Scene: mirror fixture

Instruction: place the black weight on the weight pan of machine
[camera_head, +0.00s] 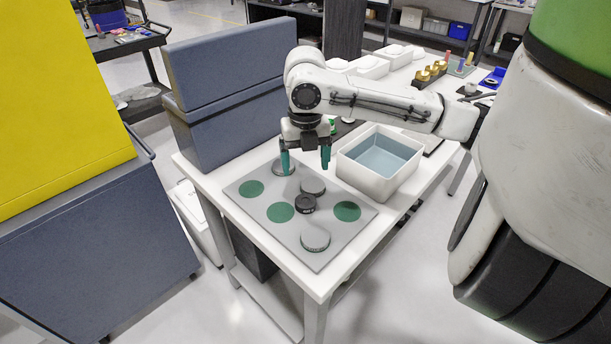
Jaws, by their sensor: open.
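The black weight (305,203), a short dark cylinder, sits near the middle of a grey board (262,218) on the white table. My gripper (306,160) points down over the far part of the board. Its two teal fingers are apart with nothing between them, above and behind the black weight. Round silvery discs lie on the board: one beside the left finger (283,168), one just behind the weight (312,186), one at the front (315,241). I cannot tell which part, if any, is the machine's weight pan.
Flat green circles (280,212) mark the board. A white bin (380,162) with a blue-grey inside stands right of my gripper. A tall blue-grey case (232,105) stands at the table's left. White boxes and small yellow items (430,74) are farther back.

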